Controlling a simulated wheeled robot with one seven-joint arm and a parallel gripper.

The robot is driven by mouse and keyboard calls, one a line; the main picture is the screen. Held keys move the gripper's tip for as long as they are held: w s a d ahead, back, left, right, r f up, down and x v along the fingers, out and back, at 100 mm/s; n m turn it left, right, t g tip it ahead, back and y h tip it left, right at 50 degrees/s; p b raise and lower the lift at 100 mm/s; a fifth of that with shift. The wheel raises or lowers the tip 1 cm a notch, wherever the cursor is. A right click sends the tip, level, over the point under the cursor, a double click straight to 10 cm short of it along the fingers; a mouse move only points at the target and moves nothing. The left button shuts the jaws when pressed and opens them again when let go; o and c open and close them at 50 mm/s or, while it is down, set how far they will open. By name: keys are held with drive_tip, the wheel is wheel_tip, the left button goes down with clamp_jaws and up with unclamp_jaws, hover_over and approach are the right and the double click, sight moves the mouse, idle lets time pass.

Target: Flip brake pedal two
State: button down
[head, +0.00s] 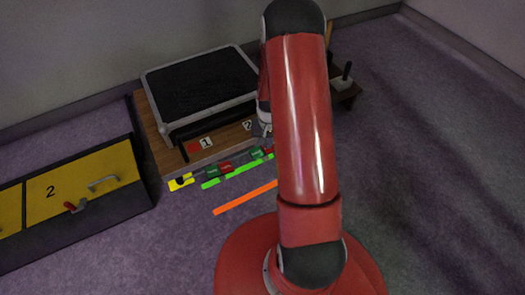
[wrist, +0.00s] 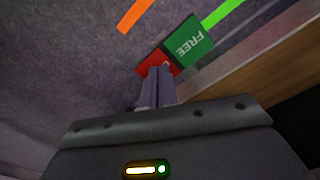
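A pedal with a green half marked FREE (wrist: 188,44) and a red half (wrist: 150,64) lies below my gripper in the wrist view. My gripper (wrist: 156,68) looks shut, its fingertips together over the red half and covering part of it. I cannot tell whether they touch it. In the head view, two red-and-green pedals lie along the wooden platform's front edge: a left one (head: 219,169) near label 1 (head: 206,143), and a right one (head: 257,154) near label 2 (head: 247,126). My gripper (head: 267,131) is above the right one, partly hidden by my arm.
A black-topped case (head: 203,83) sits on the wooden platform (head: 155,125). Green strips (head: 250,164), an orange strip (head: 245,197) and a yellow piece (head: 181,182) lie in front. A yellow-fronted cabinet (head: 75,190) with handles stands at left.

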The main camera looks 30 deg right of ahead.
drive_tip(key=shift+f, duration=0.2)
drive_tip(key=shift+r+p, duration=2.35)
drive_tip(key=shift+r, duration=1.15)
